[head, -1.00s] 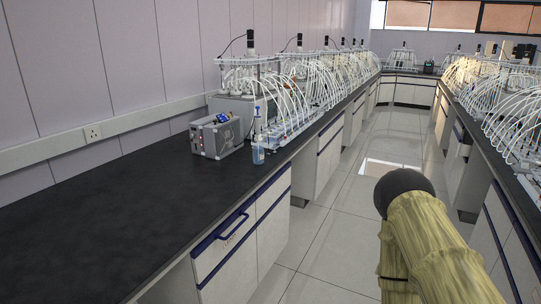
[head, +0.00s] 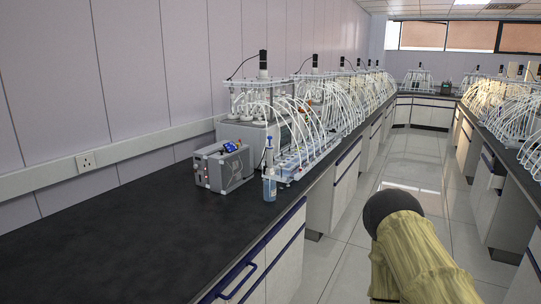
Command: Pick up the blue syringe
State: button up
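A small blue object (head: 231,147) lies on top of the grey box-shaped device (head: 223,168) on the left bench; it may be the blue syringe, but it is too small to tell. A slim clear bottle with blue liquid (head: 269,188) and a tall thin blue-tipped top stands upright just right of the device, near the bench's front edge. My gripper is not in view. A part of my arm, with a yellowish ribbed cover and a dark round end, shows at the lower right, apart from the bench things.
The black bench top (head: 110,240) is bare left of the device. Reactors with many white tubes (head: 290,115) fill the bench behind it. A second bench of reactors (head: 515,125) stands right. The tiled aisle (head: 405,170) between them is clear.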

aim_at(269, 150)
jog(key=k, duration=0.6)
jog(key=u, duration=0.45)
jog(key=i, duration=1.55)
jog(key=z, duration=0.3)
